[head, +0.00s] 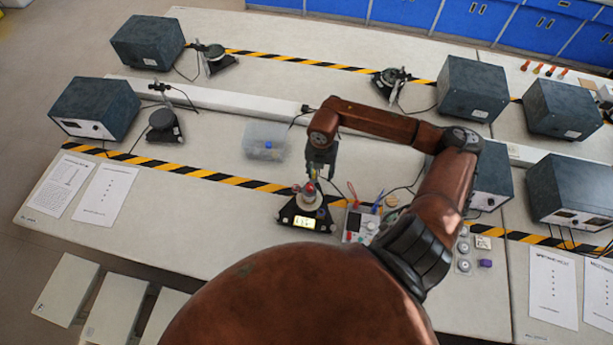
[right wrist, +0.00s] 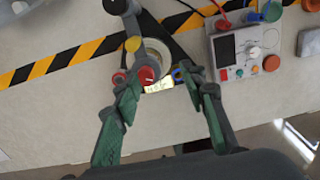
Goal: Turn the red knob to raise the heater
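The black device with a lit yellow display (head: 305,222) stands on the table below my right gripper (head: 317,172) in the head view. A red knob (right wrist: 147,75) shows in the right wrist view, above the lit display. My left gripper is not in view.
A grey control box (right wrist: 245,50) with a screen, knobs and red and blue leads stands close to the right of the device. A clear plastic bin (head: 264,142) is behind to the left. Black-yellow tape (head: 215,176) crosses the table. The table's left front is mostly clear.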

